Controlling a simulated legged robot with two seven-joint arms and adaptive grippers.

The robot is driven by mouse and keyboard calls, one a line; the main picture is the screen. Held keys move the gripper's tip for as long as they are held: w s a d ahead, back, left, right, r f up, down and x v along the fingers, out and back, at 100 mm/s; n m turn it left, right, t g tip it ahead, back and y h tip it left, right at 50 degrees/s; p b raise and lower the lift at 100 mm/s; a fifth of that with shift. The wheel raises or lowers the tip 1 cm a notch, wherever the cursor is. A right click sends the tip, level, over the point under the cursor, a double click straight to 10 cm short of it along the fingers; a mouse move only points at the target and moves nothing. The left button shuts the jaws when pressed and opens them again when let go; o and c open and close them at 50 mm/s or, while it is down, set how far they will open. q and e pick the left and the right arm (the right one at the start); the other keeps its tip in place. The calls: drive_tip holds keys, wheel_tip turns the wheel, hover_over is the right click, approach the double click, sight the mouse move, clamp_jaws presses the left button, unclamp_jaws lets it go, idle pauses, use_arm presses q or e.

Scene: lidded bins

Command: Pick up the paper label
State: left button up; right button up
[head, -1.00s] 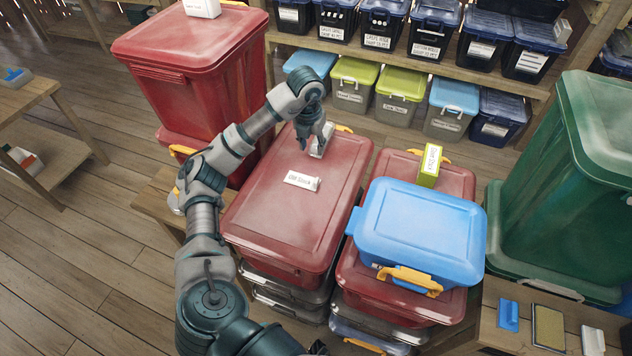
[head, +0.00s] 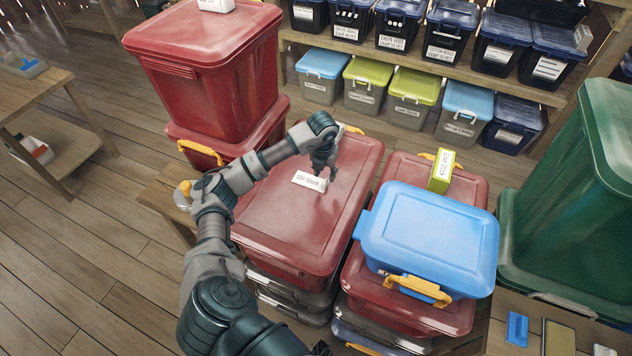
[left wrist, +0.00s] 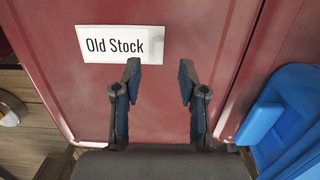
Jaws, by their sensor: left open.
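The white paper label (head: 310,181), printed "Old Stock", lies on the flat red lid (head: 277,223) of the bin in the middle. In the left wrist view the label (left wrist: 121,44) is at the upper left, ahead of the fingertips and left of the gap between them. My left gripper (head: 327,175) is over the lid, just right of the label. In the left wrist view its fingers (left wrist: 160,72) are apart with nothing between them. Whether the fingertips touch the lid cannot be told. My right gripper is not in view.
A blue lidded bin (head: 430,236) and a yellow-green box (head: 441,171) sit on the red bin to the right. A tall red bin (head: 205,75) stands behind on the left. A green bin (head: 560,220) stands at the right. Shelves of bins are at the back.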

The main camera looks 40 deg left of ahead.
sight(325, 181)
use_arm(q)
drive_tip(key=f, duration=0.3)
drive_tip(key=f+p, duration=0.1)
drive_tip(key=f, duration=0.1)
drive_tip(key=shift+w+a, duration=0.3)
drive_tip(key=shift+a, duration=0.05)
drive_tip(key=shift+d+r, duration=0.1)
drive_tip(key=shift+d, duration=0.05)
drive_tip(key=shift+c, duration=0.3)
clamp_jaws()
drive_tip(key=shift+r, duration=0.1)
